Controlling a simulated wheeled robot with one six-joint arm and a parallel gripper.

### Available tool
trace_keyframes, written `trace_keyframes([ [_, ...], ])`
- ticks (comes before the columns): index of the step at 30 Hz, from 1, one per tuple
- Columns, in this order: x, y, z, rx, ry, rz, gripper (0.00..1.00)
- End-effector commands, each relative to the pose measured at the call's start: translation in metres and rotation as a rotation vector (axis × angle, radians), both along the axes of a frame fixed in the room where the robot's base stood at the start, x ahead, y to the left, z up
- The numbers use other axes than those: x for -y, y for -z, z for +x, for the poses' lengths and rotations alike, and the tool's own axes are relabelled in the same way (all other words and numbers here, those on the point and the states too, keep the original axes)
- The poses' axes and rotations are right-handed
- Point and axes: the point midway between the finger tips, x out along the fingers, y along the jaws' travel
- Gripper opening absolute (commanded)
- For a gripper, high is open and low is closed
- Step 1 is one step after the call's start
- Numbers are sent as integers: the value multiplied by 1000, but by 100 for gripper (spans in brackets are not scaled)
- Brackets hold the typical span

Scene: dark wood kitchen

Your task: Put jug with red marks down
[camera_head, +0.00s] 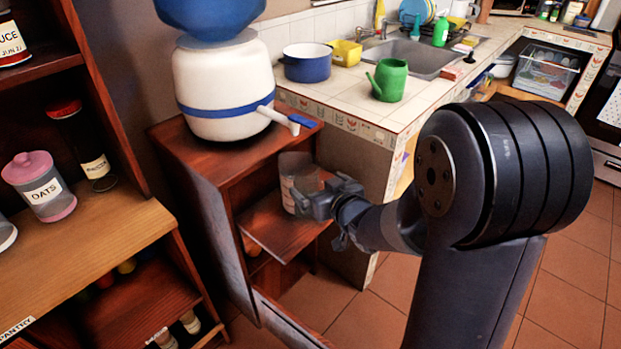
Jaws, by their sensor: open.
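A translucent, greyish jug with faint reddish marks (297,172) stands upright at the open front of the small wooden cabinet, over its pull-out shelf (277,232). My gripper (312,203) is at the jug's lower right side, with its jaws open. The fingers are small in view and partly lost against the jug, so I cannot tell whether they touch it. The jug's base appears to be at shelf level, but the contact is partly hidden by the gripper.
A white and blue water dispenser (222,88) stands on the cabinet top (185,150). The tiled counter (340,98) holds a blue pot (307,66) and a green watering can (389,80). A pantry shelf (95,235) with jars is close on the left. Floor shows at right.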

Motion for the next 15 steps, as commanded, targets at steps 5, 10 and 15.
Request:
trace_keyframes([
  [5,12,-10,-25,0,3,0,100],
  [10,16,-13,-38,0,1,0,100],
  [15,17,-13,-41,0,0,1,100],
])
